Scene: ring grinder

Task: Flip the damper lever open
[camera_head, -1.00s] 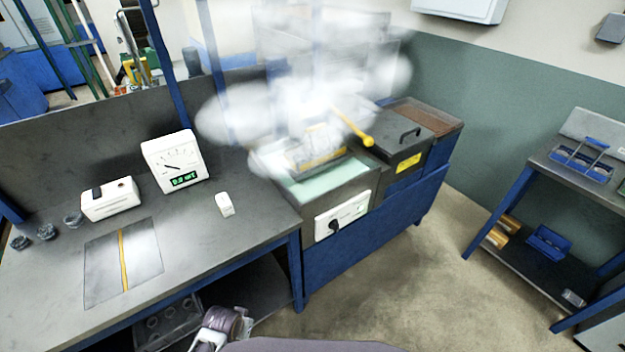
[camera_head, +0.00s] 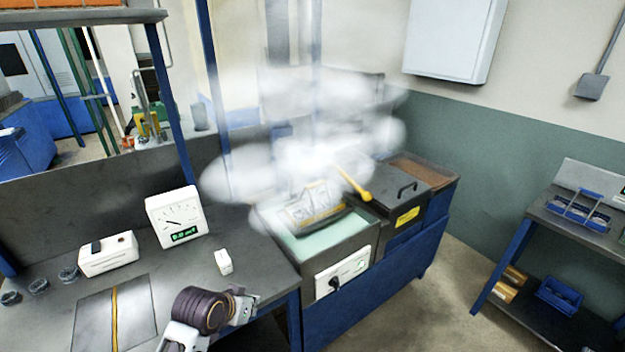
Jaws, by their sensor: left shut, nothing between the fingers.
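No part is plainly marked as the damper lever. A yellow bar with a rounded end (camera_head: 354,184) slants out of white smoke above the machine bench, and I cannot tell whether it is the lever. The smoke (camera_head: 310,150) hides its upper end and much of what is behind. My left gripper (camera_head: 243,304) is low in the picture, in front of the left table's right end. It is small and partly turned away, shut and empty, well apart from the yellow bar. My right gripper is out of view.
A tank with pale green liquid (camera_head: 325,238) and a dark lidded box (camera_head: 402,208) stand on the blue bench. A gauge (camera_head: 175,217), a white box (camera_head: 108,254) and a small white block (camera_head: 223,262) are on the left table (camera_head: 45,325). Floor (camera_head: 430,310) is clear at right.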

